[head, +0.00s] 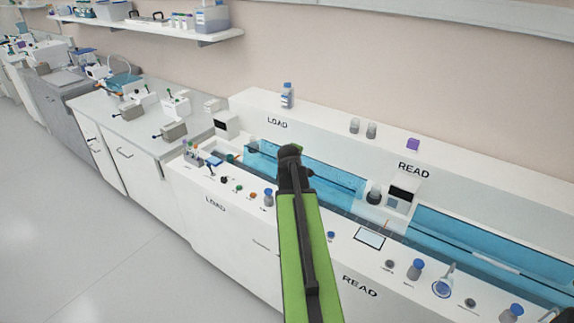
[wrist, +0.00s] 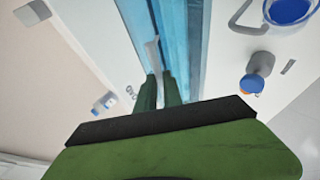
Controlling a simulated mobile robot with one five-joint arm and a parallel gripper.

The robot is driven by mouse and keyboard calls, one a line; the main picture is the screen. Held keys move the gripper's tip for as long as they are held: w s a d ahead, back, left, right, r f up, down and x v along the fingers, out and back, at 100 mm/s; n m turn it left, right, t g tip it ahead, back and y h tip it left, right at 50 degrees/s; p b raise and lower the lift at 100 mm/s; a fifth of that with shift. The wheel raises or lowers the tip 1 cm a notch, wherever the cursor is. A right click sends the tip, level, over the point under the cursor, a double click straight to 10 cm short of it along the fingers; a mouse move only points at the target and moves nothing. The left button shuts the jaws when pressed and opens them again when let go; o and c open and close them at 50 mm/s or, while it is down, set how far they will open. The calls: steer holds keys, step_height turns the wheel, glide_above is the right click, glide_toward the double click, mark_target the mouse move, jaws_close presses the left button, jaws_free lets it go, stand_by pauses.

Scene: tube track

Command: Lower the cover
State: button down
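Clear blue covers run along the white bench's channel in the head view: the left blue panel (head: 330,178) by LOAD and the right blue panel (head: 490,246) by READ. I cannot tell whether either is raised. In the wrist view, a blue strip (wrist: 182,35) lies beyond my gripper (wrist: 160,76). The two green fingers are close together with a narrow gap. A thin pale strip (wrist: 152,52) lines up with that gap; contact is unclear. In the head view, my green arm covers part of the bench and hides the fingertips.
A white box (head: 402,193) with a dark display stands by the channel. A bottle (head: 287,95) stands on the rear ledge. The floor at left is clear.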

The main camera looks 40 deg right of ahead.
steer(key=a+f+b, duration=0.5)
steer(key=shift+s+f, duration=0.2)
steer(key=shift+s, duration=0.2)
steer(key=shift+a, duration=0.1)
steer(key=c, duration=1.6)
jaws_free()
steer(key=shift+w+f, duration=0.1)
steer(key=shift+w, duration=0.05)
steer(key=shift+c, duration=0.8)
